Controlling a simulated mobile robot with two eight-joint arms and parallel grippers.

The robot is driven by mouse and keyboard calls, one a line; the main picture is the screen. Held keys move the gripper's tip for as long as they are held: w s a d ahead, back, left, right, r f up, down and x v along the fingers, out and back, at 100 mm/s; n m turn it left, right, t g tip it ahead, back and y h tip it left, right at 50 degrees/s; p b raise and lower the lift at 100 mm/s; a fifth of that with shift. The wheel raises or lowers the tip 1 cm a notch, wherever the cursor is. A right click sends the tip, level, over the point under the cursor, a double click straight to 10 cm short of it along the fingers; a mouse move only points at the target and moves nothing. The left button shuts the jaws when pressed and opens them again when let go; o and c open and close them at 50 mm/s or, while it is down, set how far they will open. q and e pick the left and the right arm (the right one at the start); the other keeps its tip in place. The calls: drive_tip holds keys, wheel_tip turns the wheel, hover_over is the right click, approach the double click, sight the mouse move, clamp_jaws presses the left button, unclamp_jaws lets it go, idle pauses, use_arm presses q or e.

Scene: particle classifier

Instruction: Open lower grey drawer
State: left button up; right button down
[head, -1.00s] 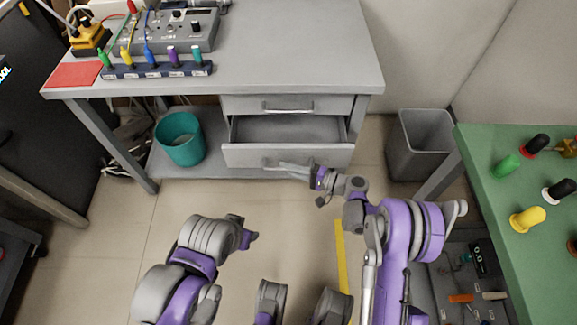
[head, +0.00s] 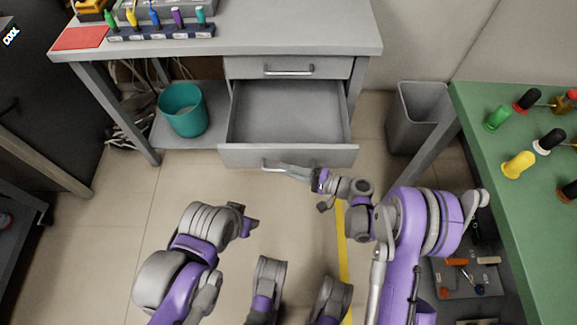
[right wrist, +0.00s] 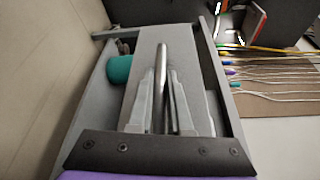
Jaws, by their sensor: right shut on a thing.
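The lower grey drawer (head: 290,110) stands pulled well out of the grey desk, and its inside looks empty. My right gripper (head: 290,171) is at its front panel, shut on the silver bar handle (head: 270,165). In the right wrist view the handle (right wrist: 162,62) runs between the two grey fingers (right wrist: 167,105). The fingers hide part of the handle. My left arm ends in a purple and grey gripper (head: 250,226) over the floor, away from the drawer; its finger opening is not clear.
The shut upper drawer (head: 240,67) is above. A teal bin (head: 183,112) stands on the low shelf left of the drawer. A grey waste bin (head: 412,120) and a green table (head: 480,175) are to the right. Open floor lies in front.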

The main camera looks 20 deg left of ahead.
drive_tip(key=c, duration=0.8)
unclamp_jaws()
drive_tip(key=shift+c, duration=0.2)
drive_tip(key=shift+d, duration=0.1)
drive_tip(key=s+d+p, duration=0.1)
drive_tip(key=d, duration=0.9)
drive_tip(key=shift+d+r, duration=0.3)
drive_tip(key=shift+r, duration=0.1)
drive_tip(key=shift+s, duration=0.1)
